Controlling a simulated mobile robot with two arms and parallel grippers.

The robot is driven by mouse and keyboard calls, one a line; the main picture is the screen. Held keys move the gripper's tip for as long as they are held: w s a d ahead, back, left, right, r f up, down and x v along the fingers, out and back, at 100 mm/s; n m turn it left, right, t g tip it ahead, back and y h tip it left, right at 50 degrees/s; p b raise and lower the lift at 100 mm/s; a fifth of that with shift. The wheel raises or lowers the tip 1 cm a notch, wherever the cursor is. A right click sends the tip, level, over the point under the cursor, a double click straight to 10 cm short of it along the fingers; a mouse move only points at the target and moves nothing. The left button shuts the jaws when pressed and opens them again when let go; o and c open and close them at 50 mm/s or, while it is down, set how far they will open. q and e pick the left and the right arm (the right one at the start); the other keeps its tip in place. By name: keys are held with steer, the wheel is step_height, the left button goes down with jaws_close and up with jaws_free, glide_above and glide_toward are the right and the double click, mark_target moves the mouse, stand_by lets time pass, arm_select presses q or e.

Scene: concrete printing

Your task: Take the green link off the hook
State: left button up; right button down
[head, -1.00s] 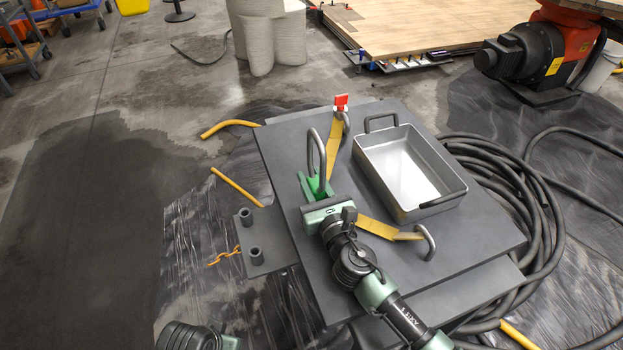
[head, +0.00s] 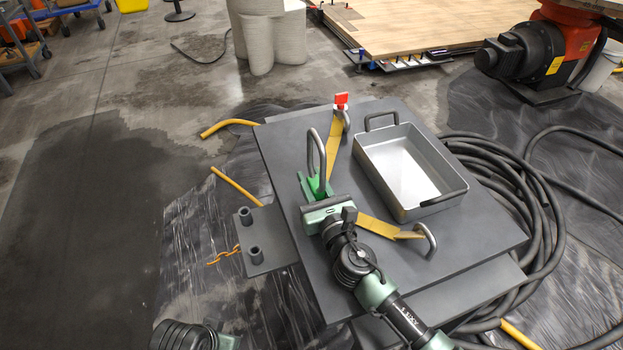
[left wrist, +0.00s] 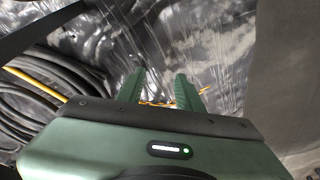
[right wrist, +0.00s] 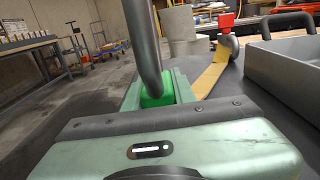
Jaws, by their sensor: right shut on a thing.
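The green link (head: 317,184) is at the foot of a tall grey bent-bar hook (head: 321,150) on the dark grey table. My right gripper (head: 316,188) is shut on the link, low beside the hook. In the right wrist view, the bright green link (right wrist: 157,97) sits between the fingers, right against the hook bar (right wrist: 143,45). The fingers hide part of the link, so I cannot tell how it sits around the bar. In the left wrist view, my left gripper (left wrist: 158,88) is open and empty, its fingers apart over the dark sheeting.
A grey metal tray (head: 458,200) stands right of the hook. Yellow straps (head: 335,145) run to a hook with a red tag (head: 341,100) and to a front hook (head: 428,240). An orange chain (head: 222,256) lies left, near a side plate (head: 265,262). Black hose (head: 550,235) coils right.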

arm_select(q)
steer(key=shift+r, duration=0.1)
arm_select(e)
steer(key=shift+r, duration=0.1)
arm_select(q)
steer(key=shift+w+r, duration=0.1)
steer(key=shift+r, duration=0.25)
steer(key=shift+r, duration=0.2)
steer(key=shift+r, duration=0.15)
arm_select(e)
steer(key=shift+f, duration=0.2)
arm_select(q)
steer(key=shift+r, duration=0.1)
steer(key=shift+s+r+b, duration=0.2)
steer(key=shift+r+b, duration=0.05)
steer(key=shift+b, duration=0.1)
arm_select(e)
steer(key=shift+f, duration=0.15)
arm_select(q)
steer(key=shift+a+r, duration=0.1)
arm_select(e)
steer(key=shift+s+f, duration=0.1)
